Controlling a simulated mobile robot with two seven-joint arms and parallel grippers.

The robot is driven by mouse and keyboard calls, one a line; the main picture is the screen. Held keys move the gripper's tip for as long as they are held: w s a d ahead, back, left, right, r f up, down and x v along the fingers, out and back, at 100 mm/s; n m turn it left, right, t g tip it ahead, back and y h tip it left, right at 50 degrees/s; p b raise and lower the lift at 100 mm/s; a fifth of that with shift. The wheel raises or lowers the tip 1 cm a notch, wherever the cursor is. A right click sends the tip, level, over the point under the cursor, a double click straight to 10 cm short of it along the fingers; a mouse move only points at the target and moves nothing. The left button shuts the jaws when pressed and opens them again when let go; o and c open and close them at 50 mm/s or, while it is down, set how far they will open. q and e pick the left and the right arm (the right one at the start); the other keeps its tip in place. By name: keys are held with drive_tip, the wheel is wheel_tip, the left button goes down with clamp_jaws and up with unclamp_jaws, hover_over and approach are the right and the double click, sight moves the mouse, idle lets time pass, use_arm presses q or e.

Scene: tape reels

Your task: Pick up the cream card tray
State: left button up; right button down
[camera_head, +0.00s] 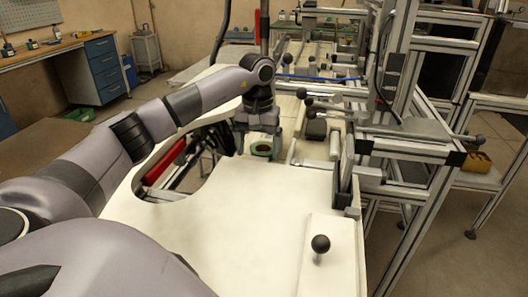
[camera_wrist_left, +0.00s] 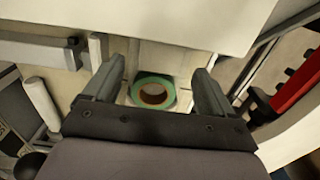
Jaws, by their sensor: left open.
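The cream card tray (camera_head: 250,154) sits on the pale worktop beyond the oval cut-out in the head view. A green tape reel (camera_head: 262,147) with a brown core lies in it. In the left wrist view the green reel (camera_wrist_left: 153,92) shows between the fingers, and parts of the tray (camera_wrist_left: 184,101) show around it. My left gripper (camera_head: 259,131) points down over the tray, with a finger on each side. It is open (camera_wrist_left: 160,72) and holds nothing. Whether the fingers touch the tray walls I cannot tell. My right gripper is not in view.
The cream worktop (camera_head: 245,215) is mostly bare in front of the tray. A red part (camera_head: 165,163) lies below the cut-out on the left. A plate with a black ball knob (camera_head: 320,243) is at the near right. Metal frames and levers stand along the right.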

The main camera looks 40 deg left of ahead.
use_arm(q)
wheel_tip(320, 180, down, 2)
drive_tip(key=shift+f, duration=0.15)
drive_tip(key=c, duration=1.3)
drive_tip(key=shift+o, duration=0.2)
